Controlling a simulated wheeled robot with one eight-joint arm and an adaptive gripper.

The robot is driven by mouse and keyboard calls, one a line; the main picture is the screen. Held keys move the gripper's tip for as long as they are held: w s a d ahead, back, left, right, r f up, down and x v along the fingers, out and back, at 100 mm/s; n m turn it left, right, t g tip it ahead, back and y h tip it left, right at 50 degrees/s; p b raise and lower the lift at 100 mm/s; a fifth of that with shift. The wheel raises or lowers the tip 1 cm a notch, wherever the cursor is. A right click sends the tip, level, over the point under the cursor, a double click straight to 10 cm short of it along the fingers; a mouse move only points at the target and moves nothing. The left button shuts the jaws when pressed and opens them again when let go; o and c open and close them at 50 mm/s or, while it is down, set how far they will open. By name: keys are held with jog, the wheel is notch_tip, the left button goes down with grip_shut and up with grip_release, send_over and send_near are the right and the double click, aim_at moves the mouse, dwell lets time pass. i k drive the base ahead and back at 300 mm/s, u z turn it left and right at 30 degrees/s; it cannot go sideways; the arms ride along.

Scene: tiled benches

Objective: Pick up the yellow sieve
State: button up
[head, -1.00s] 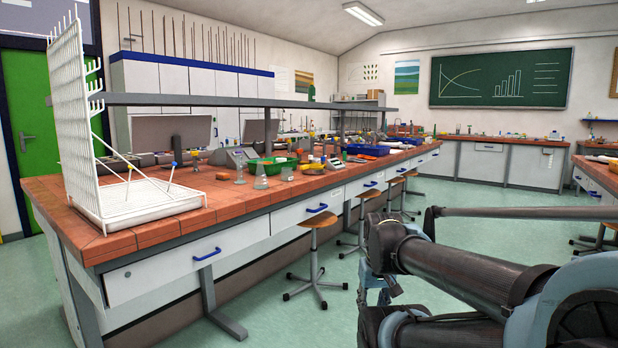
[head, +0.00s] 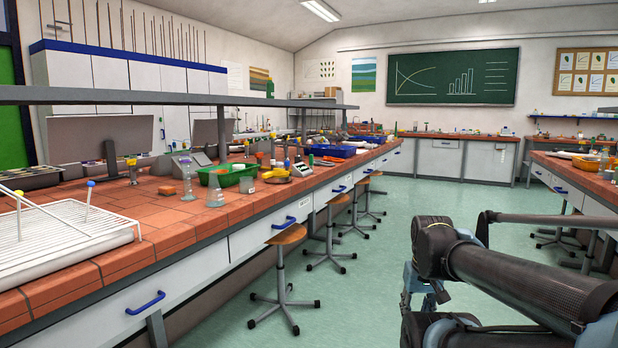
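A small yellow-orange round thing (head: 276,177) lies on the tiled bench to the right of a green tray; it may be the yellow sieve, but it is too small to be sure. My gripper (head: 424,297) hangs below the end of my arm at the lower right, over the floor of the aisle. It is well apart from the bench and from the yellow-orange thing. It is partly hidden by my arm, and its fingers do not show clearly. I see nothing held in it.
A white wire rack (head: 60,245) sits on the near left bench end. A glass flask (head: 215,191) stands by the green tray (head: 230,181). Several stools (head: 287,234) line the bench front. The aisle floor (head: 370,270) is clear between them and my arm.

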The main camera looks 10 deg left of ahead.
aim_at(276, 173)
jog(key=u, duration=0.15)
jog(key=i, duration=1.1)
jog(key=u, duration=0.4)
